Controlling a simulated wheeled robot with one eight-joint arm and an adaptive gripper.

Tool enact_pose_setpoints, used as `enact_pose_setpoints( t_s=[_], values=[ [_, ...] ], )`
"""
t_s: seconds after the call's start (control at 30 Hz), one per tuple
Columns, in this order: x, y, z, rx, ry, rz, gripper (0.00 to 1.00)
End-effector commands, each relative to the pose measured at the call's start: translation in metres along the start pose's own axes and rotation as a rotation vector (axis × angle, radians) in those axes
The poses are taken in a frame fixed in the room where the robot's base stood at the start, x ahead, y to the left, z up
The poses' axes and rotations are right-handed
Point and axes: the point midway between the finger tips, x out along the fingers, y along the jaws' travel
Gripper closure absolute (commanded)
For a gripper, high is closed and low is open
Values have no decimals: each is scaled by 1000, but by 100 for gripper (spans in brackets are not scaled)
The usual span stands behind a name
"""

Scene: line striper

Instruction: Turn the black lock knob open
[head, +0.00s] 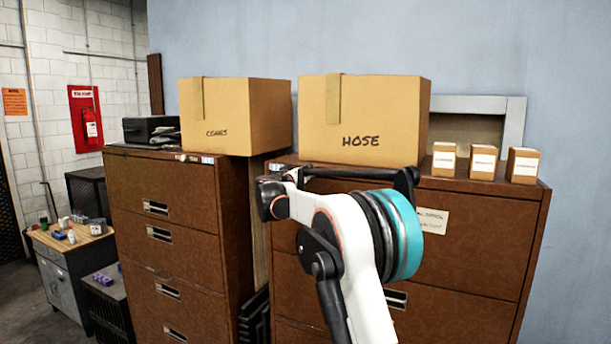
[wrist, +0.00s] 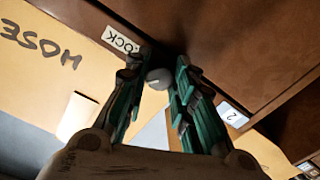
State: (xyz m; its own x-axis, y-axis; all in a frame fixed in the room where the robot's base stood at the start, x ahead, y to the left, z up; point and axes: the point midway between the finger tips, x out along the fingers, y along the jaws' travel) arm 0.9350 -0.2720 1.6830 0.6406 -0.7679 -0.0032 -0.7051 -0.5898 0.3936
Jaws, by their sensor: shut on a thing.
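The lock knob (wrist: 158,75) shows in the wrist view as a small rounded piece, dark behind with a pale grey front, against the brown cabinet. A white LOCK label (wrist: 121,40) is beside it. My gripper (wrist: 163,58) has its teal and black fingers on either side of the knob and is shut on it. The fingers partly cover the knob, and its turn angle cannot be told. In the head view my arm stands in front of the right brown cabinet (head: 480,250) and hides the knob; the fingers cannot be made out there.
A HOSE box (head: 365,120) and a CONES box (head: 235,118) stand on the cabinets. Several small cartons (head: 483,163) line the right cabinet's top. A left drawer cabinet (head: 160,240) stands beside it. A low workbench (head: 75,245) is at far left.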

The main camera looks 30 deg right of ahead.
Motion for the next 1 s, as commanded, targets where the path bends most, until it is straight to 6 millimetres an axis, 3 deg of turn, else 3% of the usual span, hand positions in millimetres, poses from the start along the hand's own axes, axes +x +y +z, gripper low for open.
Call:
enact_pose_setpoints(
  t_s=[1.0],
  values=[
    [0,-1,0,-920,-28,-11,100]
  ],
)
